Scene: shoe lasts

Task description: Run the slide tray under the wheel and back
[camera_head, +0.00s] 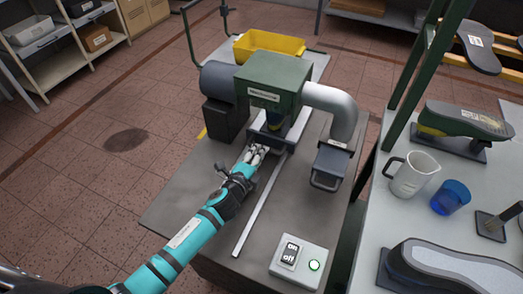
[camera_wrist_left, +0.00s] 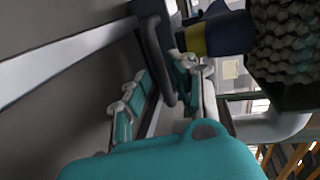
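The green machine (camera_head: 275,80) stands on the grey bench. The slide tray (camera_head: 268,138) sits under its head, at the far end of a pale straight rail (camera_head: 258,205). A dark blue piece with a yellow band is on or above the tray; it also shows in the left wrist view (camera_wrist_left: 218,38). A dark textured round part (camera_wrist_left: 288,50), perhaps the wheel, is close beside it. My left gripper (camera_head: 255,155) is at the tray's near side. In the wrist view its fingers are apart, with the dark handle bar (camera_wrist_left: 158,60) between them. My right gripper is not in view.
A switch box (camera_head: 300,262) with a lit green button is at the bench's front right. A handled dark box (camera_head: 330,165) hangs under the pale duct (camera_head: 335,105). A yellow bin (camera_head: 270,46) is behind. The right-hand table holds a jug (camera_head: 412,175) and a blue cup (camera_head: 450,197).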

